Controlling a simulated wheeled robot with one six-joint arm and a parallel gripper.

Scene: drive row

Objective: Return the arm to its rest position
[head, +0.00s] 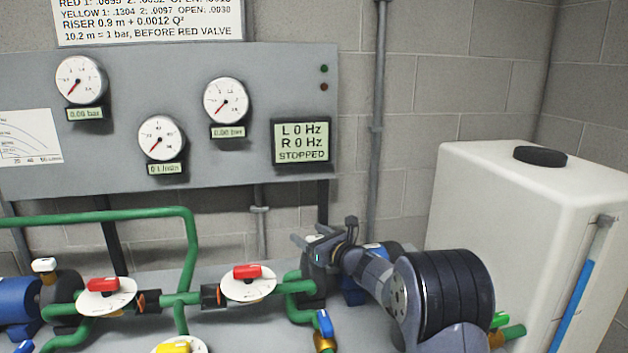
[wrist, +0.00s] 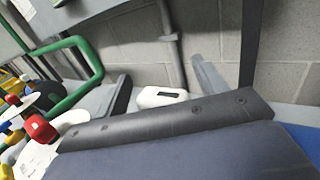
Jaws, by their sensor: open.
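My arm reaches in from the lower right of the head view, bent low over the grey bench top. My gripper (head: 308,238) is at its far end, over the green pipework and right of the right red valve (head: 247,272). In the wrist view my gripper (wrist: 162,82) shows two fingers spread apart with nothing held between them.
Green pipes (head: 100,213), a left red valve (head: 103,285), a yellow valve (head: 178,347) and a blue valve handle (head: 325,323) crowd the bench. The gauge panel (head: 200,180) stands behind, its display reading STOPPED. A white tank (head: 490,210) stands right. Open space lies above the arm.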

